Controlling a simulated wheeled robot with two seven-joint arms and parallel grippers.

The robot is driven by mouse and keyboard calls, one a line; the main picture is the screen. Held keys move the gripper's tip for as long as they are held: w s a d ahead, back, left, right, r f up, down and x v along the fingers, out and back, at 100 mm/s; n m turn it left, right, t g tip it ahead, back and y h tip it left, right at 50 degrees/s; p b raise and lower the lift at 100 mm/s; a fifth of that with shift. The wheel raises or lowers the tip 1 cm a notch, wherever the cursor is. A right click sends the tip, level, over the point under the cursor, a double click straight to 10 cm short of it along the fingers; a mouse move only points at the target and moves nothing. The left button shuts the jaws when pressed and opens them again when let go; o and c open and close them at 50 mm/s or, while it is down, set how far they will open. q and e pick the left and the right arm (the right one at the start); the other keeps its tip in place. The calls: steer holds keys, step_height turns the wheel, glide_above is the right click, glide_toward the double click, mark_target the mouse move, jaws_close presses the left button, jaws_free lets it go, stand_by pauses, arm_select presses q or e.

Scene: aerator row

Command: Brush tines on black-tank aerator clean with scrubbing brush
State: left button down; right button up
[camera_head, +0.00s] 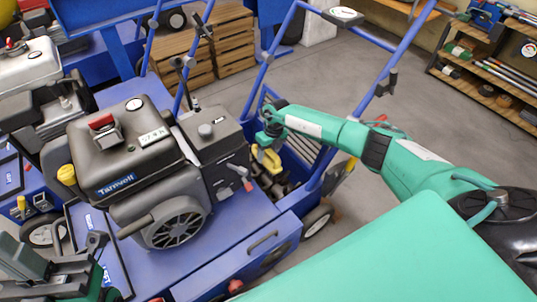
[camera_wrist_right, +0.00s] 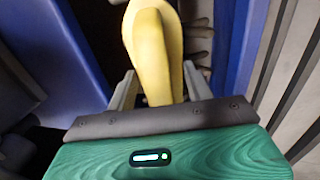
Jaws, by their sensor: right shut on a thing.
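The black-tank aerator has a black tank (camera_head: 125,145) on its engine and a blue deck. Its tines (camera_head: 272,184) sit in the open bay at the rear, partly hidden by the brush and the frame. My right gripper (camera_head: 268,143) reaches over this bay and is shut on the yellow handle of the scrubbing brush (camera_head: 268,160). In the right wrist view the handle (camera_wrist_right: 155,45) stands between the fingers of the right gripper (camera_wrist_right: 160,88). The bristles are hidden, so contact with the tines cannot be told. My left gripper (camera_head: 55,268) is at the lower left corner; its jaw opening is unclear.
Blue handle bars (camera_head: 385,75) rise behind and beside the bay, close to my right arm. Wooden crates (camera_head: 232,45) and a shelf (camera_head: 490,75) stand farther back. The grey floor between is clear.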

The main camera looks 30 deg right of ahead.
mark_target(273, 163)
steer(key=shift+s+p, duration=0.55)
steer(key=shift+p, duration=0.05)
steer(key=shift+s+d+p, duration=0.15)
steer(key=shift+s+p, duration=0.7)
steer(key=shift+p, duration=0.05)
steer(key=shift+s+d+p, duration=0.15)
steer(key=shift+s+p, duration=0.65)
steer(key=shift+s, duration=0.1)
steer(key=shift+s+f, duration=0.2)
steer(key=shift+s, duration=0.15)
steer(key=shift+w+f+b, duration=0.15)
steer(key=shift+w+b, duration=0.6)
steer(key=shift+w, duration=0.15)
steer(key=w+b, duration=0.2)
steer(key=w, duration=0.1)
steer(key=shift+a+b, duration=0.3)
steer(key=shift+a, duration=0.05)
steer(key=shift+w, duration=0.2)
steer(key=shift+r, duration=0.2)
